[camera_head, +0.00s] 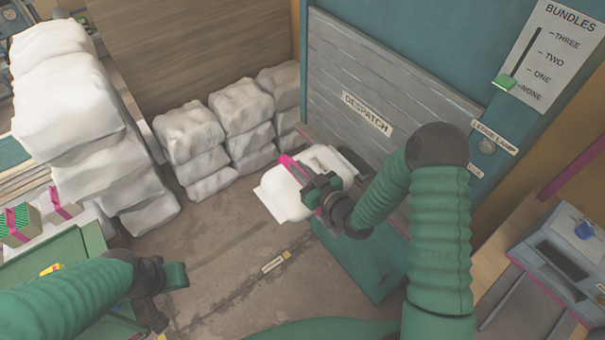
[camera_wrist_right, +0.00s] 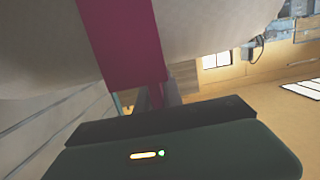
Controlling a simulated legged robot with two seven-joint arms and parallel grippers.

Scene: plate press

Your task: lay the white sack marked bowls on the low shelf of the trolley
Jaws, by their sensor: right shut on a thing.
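A white sack (camera_head: 280,192) with a pink band hangs at my right gripper (camera_head: 318,192), in front of the despatch hatch. The right gripper is shut on the band, and the band (camera_wrist_right: 122,40) and pale sack (camera_wrist_right: 215,30) fill the top of the right wrist view. A dark mark shows on the sack, but I cannot read it. My left gripper (camera_head: 172,298) is at the lower left, empty, with its fingers apart. I cannot make out the trolley or its low shelf for certain.
White sacks are stacked at the left (camera_head: 65,95) and along the back wall (camera_head: 190,135). A teal block (camera_head: 365,265) stands below and right of the held sack. A small grey desk (camera_head: 570,250) is at the right. The floor (camera_head: 225,235) in the middle is mostly clear.

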